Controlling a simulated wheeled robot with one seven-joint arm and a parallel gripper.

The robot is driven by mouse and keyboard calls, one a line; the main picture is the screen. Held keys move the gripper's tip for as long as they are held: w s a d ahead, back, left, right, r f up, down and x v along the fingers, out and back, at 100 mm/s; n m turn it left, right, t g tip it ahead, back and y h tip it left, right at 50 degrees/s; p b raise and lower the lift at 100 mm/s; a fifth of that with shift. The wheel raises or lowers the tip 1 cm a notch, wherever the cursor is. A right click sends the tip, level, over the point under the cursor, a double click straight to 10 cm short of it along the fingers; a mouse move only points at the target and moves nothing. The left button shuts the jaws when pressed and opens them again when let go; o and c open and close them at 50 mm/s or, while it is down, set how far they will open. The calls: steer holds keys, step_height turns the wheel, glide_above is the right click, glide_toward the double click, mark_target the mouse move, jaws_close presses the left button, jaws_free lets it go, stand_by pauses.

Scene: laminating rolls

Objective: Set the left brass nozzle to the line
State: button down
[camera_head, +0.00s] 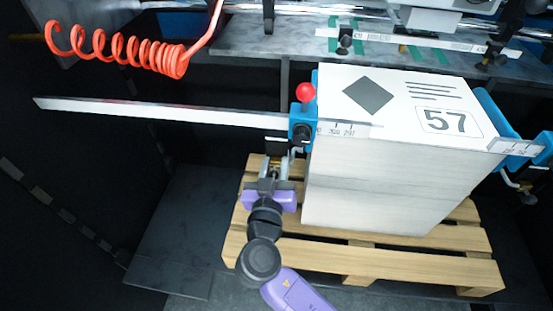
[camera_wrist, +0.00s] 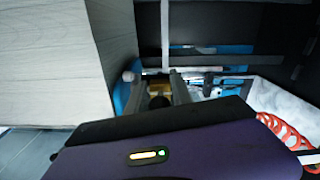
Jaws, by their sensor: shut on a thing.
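My gripper (camera_head: 272,183) is at the left side of the paper stack, just below a blue holder (camera_head: 302,125) with a red knob (camera_head: 305,92). In the wrist view my gripper (camera_wrist: 160,98) has its two grey fingers on either side of a brass-coloured piece, the left brass nozzle (camera_wrist: 159,88), and is shut on it. In the head view the nozzle is mostly hidden by the gripper and holder. A short scale (camera_head: 345,130) with small digits and marks runs from the holder across the stack's top front edge. The line itself is too small to make out.
The tall paper stack (camera_head: 360,185) labelled 57 stands on a wooden pallet (camera_head: 365,262) close to the gripper's right. A long metal bar (camera_head: 160,111) extends left from the holder. A red coiled hose (camera_head: 120,50) hangs upper left. Another blue holder (camera_head: 497,115) is at the stack's right.

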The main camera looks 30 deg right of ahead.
mark_target(276, 158)
step_height(276, 158, up, 7)
steer(key=shift+p, duration=0.6)
steer(key=c, duration=1.3)
jaws_free()
steer(key=shift+f, duration=0.1)
steer(key=shift+s+a, duration=0.1)
steer(key=b+v, duration=0.2)
steer(key=v, duration=0.5)
steer(key=shift+s+a, duration=0.2)
